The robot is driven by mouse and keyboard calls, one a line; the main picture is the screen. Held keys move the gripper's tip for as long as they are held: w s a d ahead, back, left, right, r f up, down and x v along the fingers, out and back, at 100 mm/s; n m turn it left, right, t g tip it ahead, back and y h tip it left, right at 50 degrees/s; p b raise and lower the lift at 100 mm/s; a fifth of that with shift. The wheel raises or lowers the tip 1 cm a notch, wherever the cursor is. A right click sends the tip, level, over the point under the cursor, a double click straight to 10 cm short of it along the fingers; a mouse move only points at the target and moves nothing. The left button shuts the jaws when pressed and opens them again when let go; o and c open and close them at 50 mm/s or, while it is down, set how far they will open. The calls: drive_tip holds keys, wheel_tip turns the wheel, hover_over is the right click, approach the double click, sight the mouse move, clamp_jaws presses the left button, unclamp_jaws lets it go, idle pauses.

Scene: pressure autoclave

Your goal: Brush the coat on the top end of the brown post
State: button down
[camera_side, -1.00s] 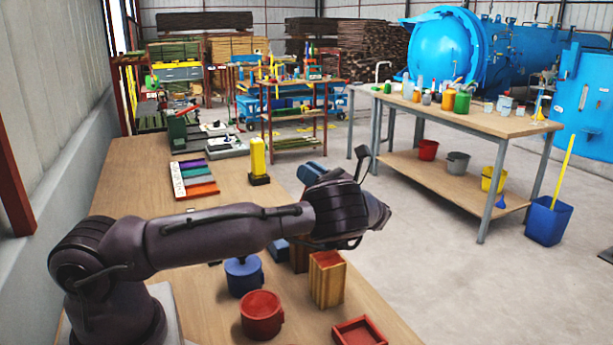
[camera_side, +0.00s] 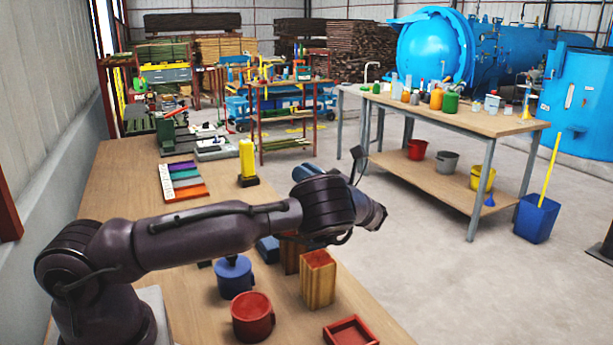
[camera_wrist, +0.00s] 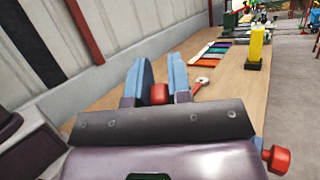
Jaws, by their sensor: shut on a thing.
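In the side view, a dark brown post (camera_side: 289,256) stands on the bench, partly hidden by my wrist. A lighter wood-coloured post (camera_side: 318,282) with a reddish-brown top stands beside it, in front. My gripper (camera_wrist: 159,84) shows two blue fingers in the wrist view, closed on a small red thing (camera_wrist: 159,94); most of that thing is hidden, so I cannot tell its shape. In the side view my wrist is above the posts and mostly hides the gripper. I cannot make out bristles or a coat on the brown post's top.
A blue pot (camera_side: 235,280), a red pot (camera_side: 253,318) and a red tray (camera_side: 351,332) are near the posts. A yellow post (camera_side: 247,160) and a strip of coloured swatches (camera_side: 182,180) stand farther back.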

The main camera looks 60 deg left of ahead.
wheel_tip(320, 180, up, 8)
drive_tip(key=d, duration=0.2)
drive_tip(key=shift+d, duration=0.3)
idle(0.5)
idle(0.6)
